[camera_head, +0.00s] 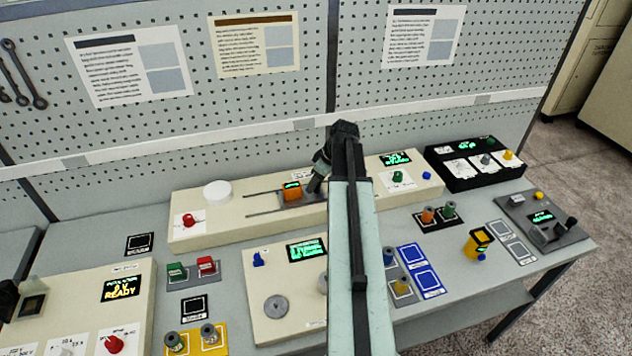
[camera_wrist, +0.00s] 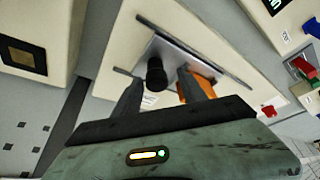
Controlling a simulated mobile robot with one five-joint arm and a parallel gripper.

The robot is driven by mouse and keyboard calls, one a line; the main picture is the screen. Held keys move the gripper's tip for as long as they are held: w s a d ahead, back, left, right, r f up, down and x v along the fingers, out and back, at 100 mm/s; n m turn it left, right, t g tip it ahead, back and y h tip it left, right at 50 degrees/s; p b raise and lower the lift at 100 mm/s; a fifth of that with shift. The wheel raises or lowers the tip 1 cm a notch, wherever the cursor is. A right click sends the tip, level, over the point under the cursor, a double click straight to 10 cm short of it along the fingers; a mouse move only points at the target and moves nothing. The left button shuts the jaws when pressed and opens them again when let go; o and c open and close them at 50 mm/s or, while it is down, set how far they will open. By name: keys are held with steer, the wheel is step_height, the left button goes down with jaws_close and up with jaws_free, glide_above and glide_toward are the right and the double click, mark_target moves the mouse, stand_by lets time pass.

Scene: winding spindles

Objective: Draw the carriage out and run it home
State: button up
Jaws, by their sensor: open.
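The carriage is a grey metal plate (camera_head: 295,203) on two dark rails set in a long cream unit. An orange block (camera_head: 291,190) sits on it. In the wrist view the plate (camera_wrist: 178,55) carries a black round knob (camera_wrist: 156,76) and the orange block (camera_wrist: 205,82). My gripper (camera_head: 318,178) is above the carriage's right side and hides part of it. In the wrist view my gripper (camera_wrist: 159,78) is open, with the knob showing between its fingertips. The right finger overlaps the orange block in the picture. I cannot tell whether either finger touches anything.
The rails (camera_head: 262,213) are bare left of the carriage. A white round cap (camera_head: 217,192) and a red knob (camera_head: 188,220) are at the cream unit's left. A green display (camera_head: 395,159) is at its right. Several spindles and control boxes crowd the bench front; a pegboard stands behind.

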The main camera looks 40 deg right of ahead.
steer(key=p+v, duration=0.5)
steer(key=v, duration=0.2)
steer(key=shift+p, duration=0.3)
